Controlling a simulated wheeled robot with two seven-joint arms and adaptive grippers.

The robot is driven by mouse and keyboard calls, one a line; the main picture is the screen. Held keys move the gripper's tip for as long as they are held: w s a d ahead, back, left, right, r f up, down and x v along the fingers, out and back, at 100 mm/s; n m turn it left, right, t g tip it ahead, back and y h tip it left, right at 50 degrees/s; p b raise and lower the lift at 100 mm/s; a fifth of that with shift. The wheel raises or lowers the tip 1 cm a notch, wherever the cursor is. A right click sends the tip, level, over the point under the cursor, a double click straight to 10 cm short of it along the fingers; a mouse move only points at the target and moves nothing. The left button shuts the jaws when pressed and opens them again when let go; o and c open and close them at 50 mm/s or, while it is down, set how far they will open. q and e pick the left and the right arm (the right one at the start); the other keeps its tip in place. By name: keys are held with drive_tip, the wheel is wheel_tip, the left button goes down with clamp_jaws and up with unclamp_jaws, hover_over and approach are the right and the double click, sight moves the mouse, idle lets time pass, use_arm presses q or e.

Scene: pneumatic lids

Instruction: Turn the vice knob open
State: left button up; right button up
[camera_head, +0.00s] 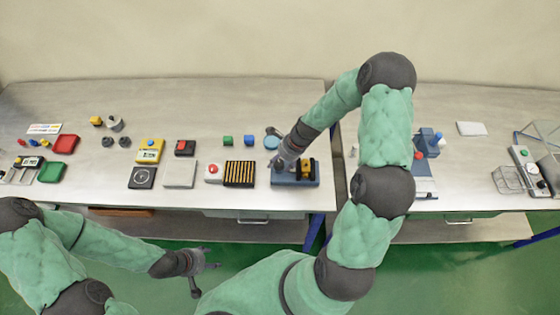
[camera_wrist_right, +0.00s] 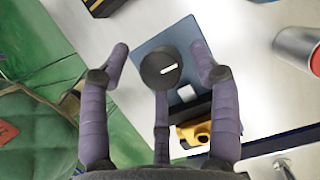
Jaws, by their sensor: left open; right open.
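The vice has a flat blue base (camera_head: 310,183) near the front edge of the left table, with a yellow part (camera_head: 306,167) on it. In the right wrist view the black round knob (camera_wrist_right: 152,74) with a white mark sits over the blue base (camera_wrist_right: 185,35). My right gripper (camera_head: 284,163) is above the vice. In the wrist view its open fingers (camera_wrist_right: 162,52) stand on either side of the knob, with gaps showing, and nothing is held. Contact with the knob is not seen. My left gripper (camera_head: 207,267) is open and empty, low in front of the table.
Left of the vice are a black-and-yellow striped block (camera_head: 239,173), a white box with a red button (camera_head: 214,172) and a grey plate (camera_head: 180,174). A blue disc (camera_head: 271,142) lies behind. A gap separates the left table from the right table (camera_head: 455,160).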

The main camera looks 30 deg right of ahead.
drive_tip(key=shift+d, duration=0.1)
drive_tip(key=c, duration=1.1)
drive_tip(key=shift+o, duration=0.2)
drive_tip(key=shift+w+r, duration=0.1)
drive_tip(key=shift+r, duration=0.05)
drive_tip(key=shift+n, duration=0.4)
